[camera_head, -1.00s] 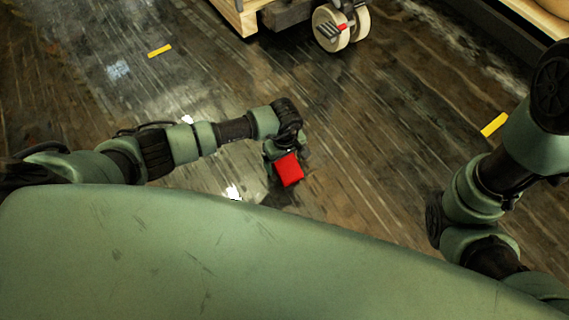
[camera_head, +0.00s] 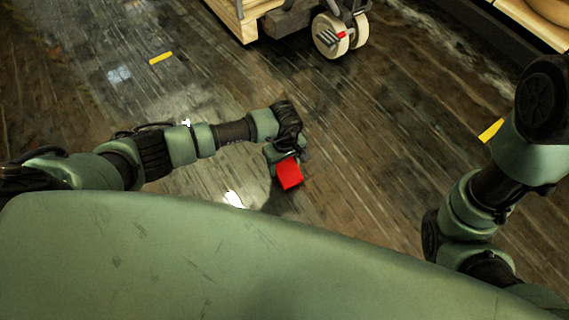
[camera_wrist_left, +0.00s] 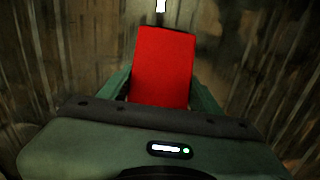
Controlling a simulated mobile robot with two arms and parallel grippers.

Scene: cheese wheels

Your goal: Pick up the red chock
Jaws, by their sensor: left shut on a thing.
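The red chock (camera_head: 290,174) is a small red block held at the end of my left arm, near the middle of the head view. My left gripper (camera_head: 287,163) is shut on it. In the left wrist view the chock (camera_wrist_left: 162,66) stands out between the two green fingers of the gripper (camera_wrist_left: 160,92), with its broad red face showing. Its far side is hidden. My right arm comes in at the right of the head view, but its gripper is out of the frame.
A wooden cart (camera_head: 238,18) with a pale caster wheel (camera_head: 329,36) stands at the top. Wooden shelving (camera_head: 510,22) is at the top right. The dark plank floor between is clear.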

